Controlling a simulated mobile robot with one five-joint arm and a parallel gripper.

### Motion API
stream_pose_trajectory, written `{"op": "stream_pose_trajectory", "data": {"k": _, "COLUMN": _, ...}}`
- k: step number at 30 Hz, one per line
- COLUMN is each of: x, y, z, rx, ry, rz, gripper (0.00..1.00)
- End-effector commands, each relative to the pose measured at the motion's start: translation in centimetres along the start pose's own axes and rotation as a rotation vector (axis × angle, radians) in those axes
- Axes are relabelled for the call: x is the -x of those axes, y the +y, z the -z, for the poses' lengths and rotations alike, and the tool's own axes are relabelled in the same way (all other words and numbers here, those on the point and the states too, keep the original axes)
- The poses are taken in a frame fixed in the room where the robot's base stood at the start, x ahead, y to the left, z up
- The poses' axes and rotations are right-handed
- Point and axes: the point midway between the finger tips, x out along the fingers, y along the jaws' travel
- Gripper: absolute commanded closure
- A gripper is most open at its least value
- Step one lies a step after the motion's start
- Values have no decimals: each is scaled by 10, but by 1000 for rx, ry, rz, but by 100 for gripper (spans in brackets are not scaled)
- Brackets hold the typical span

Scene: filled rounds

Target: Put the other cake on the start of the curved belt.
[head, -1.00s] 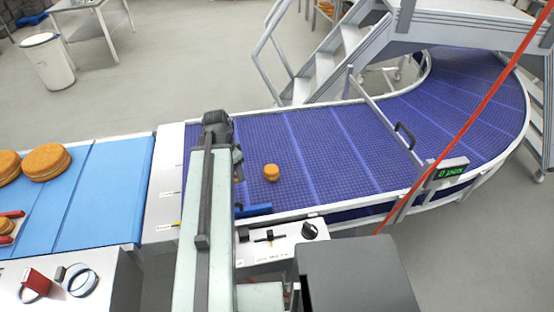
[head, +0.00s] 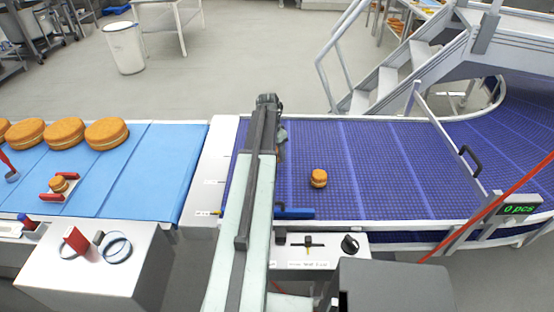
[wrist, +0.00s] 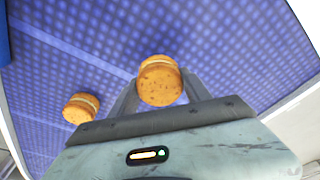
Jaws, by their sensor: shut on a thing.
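My gripper (wrist: 160,90) is shut on a small orange-brown layered cake (wrist: 160,82) in the wrist view, over the purple curved belt (wrist: 240,55). Whether this cake touches the belt I cannot tell. A second small cake (wrist: 80,108) stands on the belt to its left. In the head view my arm reaches over the near-left end of the curved belt (head: 400,170) and hides the gripper and the held cake. The second cake (head: 318,179) shows there, upright, just right of the arm.
A blue flat belt (head: 165,165) at left carries several large cakes (head: 106,133) and a small cake (head: 58,184) between red holders. A control box (head: 318,248) lines the near edge. A handled bar (head: 445,125) crosses the curved belt; its counter (head: 519,209) reads 0 pcs.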

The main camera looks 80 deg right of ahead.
Motion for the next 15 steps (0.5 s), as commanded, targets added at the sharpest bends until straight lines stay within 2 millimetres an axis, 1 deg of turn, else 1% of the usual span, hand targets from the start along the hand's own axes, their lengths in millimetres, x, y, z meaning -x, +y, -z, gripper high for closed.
{"op": "stream_pose_trajectory", "data": {"k": 3, "x": 0, "y": -1, "z": 1, "rx": 0, "ry": 0, "rz": 0, "gripper": 62}}
{"op": "stream_pose_trajectory", "data": {"k": 5, "x": -2, "y": -5, "z": 6, "rx": 0, "ry": 0, "rz": 0, "gripper": 62}}
{"op": "stream_pose_trajectory", "data": {"k": 6, "x": -5, "y": -8, "z": 9, "rx": 0, "ry": 0, "rz": 0, "gripper": 62}}
{"op": "stream_pose_trajectory", "data": {"k": 9, "x": -29, "y": -5, "z": 2, "rx": 0, "ry": 0, "rz": 0, "gripper": 62}}
{"op": "stream_pose_trajectory", "data": {"k": 11, "x": -38, "y": -5, "z": 1, "rx": -1, "ry": 0, "rz": 0, "gripper": 62}}
{"op": "stream_pose_trajectory", "data": {"k": 13, "x": -41, "y": -5, "z": 0, "rx": -1, "ry": 0, "rz": 0, "gripper": 62}}
{"op": "stream_pose_trajectory", "data": {"k": 15, "x": -38, "y": -5, "z": 1, "rx": -1, "ry": 0, "rz": 0, "gripper": 62}}
